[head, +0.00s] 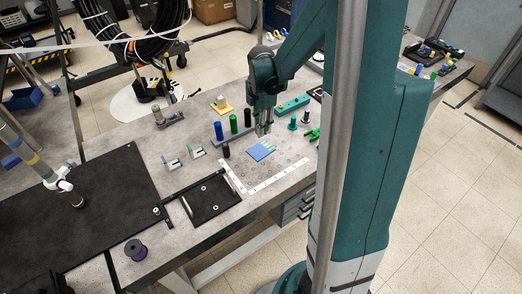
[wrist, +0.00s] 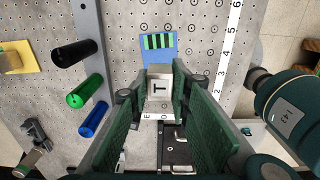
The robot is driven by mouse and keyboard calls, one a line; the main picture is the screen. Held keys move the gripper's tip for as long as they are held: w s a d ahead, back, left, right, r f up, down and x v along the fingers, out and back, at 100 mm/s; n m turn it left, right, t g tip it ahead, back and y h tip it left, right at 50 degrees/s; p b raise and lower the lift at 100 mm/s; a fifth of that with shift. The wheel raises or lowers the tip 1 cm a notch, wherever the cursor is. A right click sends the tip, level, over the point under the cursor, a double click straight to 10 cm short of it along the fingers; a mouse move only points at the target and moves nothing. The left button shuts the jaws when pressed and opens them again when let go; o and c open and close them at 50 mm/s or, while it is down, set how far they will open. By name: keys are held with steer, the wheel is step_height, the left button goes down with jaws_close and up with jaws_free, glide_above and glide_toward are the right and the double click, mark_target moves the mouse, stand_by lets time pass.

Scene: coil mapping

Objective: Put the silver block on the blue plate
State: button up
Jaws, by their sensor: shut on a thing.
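The silver block (wrist: 160,86), marked with a dark T on its near face, sits between the two green fingers of my gripper (wrist: 160,98) in the wrist view. The fingers are shut on it. In the head view my gripper (head: 264,129) hangs just above and behind the blue plate (head: 262,152). The block is too small to make out clearly there. I cannot tell its exact height above the table.
Black, green (wrist: 84,92) and blue cylinders stand in a rack left of my gripper in the wrist view. A white numbered ruler (wrist: 230,48) runs along the right. In the head view a black tray (head: 210,200) lies at the table's front, and a green holder (head: 292,104) stands behind.

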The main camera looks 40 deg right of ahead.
stand_by(0.3)
glide_above(261, 149)
steer(key=shift+s+a+f+b, duration=0.1)
steer(key=shift+f+b, duration=0.35)
steer(key=shift+f, duration=2.45)
steer(key=shift+f, duration=0.15)
steer(key=shift+f+b, duration=0.3)
steer(key=shift+f, duration=1.65)
steer(key=shift+f, duration=0.1)
steer(key=o, duration=0.5)
steer(key=shift+f, duration=0.1)
steer(key=o, duration=0.4)
steer(key=shift+o, duration=0.2)
steer(key=shift+r, duration=0.2)
